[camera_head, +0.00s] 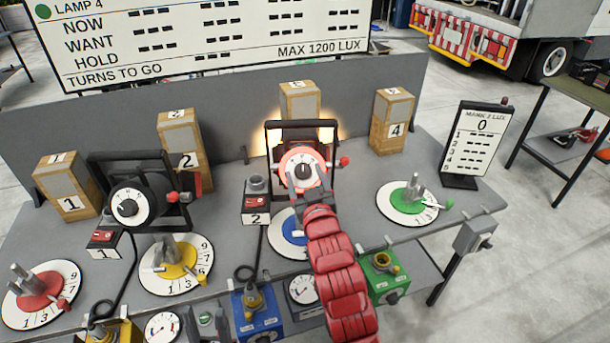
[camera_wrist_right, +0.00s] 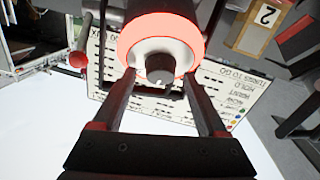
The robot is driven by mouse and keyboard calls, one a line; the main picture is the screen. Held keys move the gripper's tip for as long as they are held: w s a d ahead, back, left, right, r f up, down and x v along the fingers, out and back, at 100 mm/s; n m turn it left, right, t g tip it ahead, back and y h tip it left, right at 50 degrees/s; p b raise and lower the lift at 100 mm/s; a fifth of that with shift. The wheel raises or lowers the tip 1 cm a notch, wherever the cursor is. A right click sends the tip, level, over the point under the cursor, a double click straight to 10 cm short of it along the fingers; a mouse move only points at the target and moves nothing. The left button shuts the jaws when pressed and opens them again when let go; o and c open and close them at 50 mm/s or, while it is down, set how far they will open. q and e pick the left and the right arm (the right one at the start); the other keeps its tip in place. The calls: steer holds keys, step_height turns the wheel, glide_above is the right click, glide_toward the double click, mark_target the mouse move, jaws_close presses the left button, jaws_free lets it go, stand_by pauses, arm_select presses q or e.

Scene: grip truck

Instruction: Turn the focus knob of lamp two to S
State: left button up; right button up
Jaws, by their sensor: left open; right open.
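Lamp two (camera_head: 300,165), in a black yoke beside the box marked 2 (camera_head: 256,208), has a glowing red-orange rim around a white dial. Its dark focus knob (camera_wrist_right: 160,68) sits in the dial's middle; the letters are too small to read. My right gripper (camera_head: 302,187) is in front of the dial at the end of the red padded arm. In the right wrist view its open fingers (camera_wrist_right: 160,85) point at the lamp, one on each side of the knob, with no clear contact.
Lamp one (camera_head: 130,205) stands to the left. Red (camera_head: 40,285), yellow (camera_head: 175,262), blue (camera_head: 290,232) and green (camera_head: 412,197) turn dials lie on the grey bench. Numbered wooden blocks stand behind, under a large board (camera_head: 220,40). A lux sign (camera_head: 480,140) stands right.

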steer(key=shift+s, duration=0.1)
steer(key=shift+c, duration=0.2)
jaws_close()
steer(key=shift+f+b, duration=0.1)
steer(key=shift+b, duration=0.35)
steer(key=m+h+b, duration=0.2)
steer(key=m+b, duration=0.1)
steer(key=b, duration=0.3)
steer(key=m+h+b, duration=0.2)
steer(key=m+b, duration=0.2)
steer(key=b, duration=0.3)
steer(key=m+h+b, duration=0.2)
steer(key=m+b, duration=0.2)
steer(key=b, duration=0.3)
steer(key=shift+a+f, duration=0.2)
steer(key=shift+a, duration=0.15)
steer(key=shift+r+m+h+b, duration=0.1)
steer(key=shift+m+h+b, duration=0.35)
steer(key=shift+b, duration=0.5)
steer(key=shift+r+m+b, duration=0.2)
steer(key=shift+m+b, duration=0.1)
steer(key=shift+m, duration=0.05)
steer(key=shift+o, duration=0.2)
jaws_free()
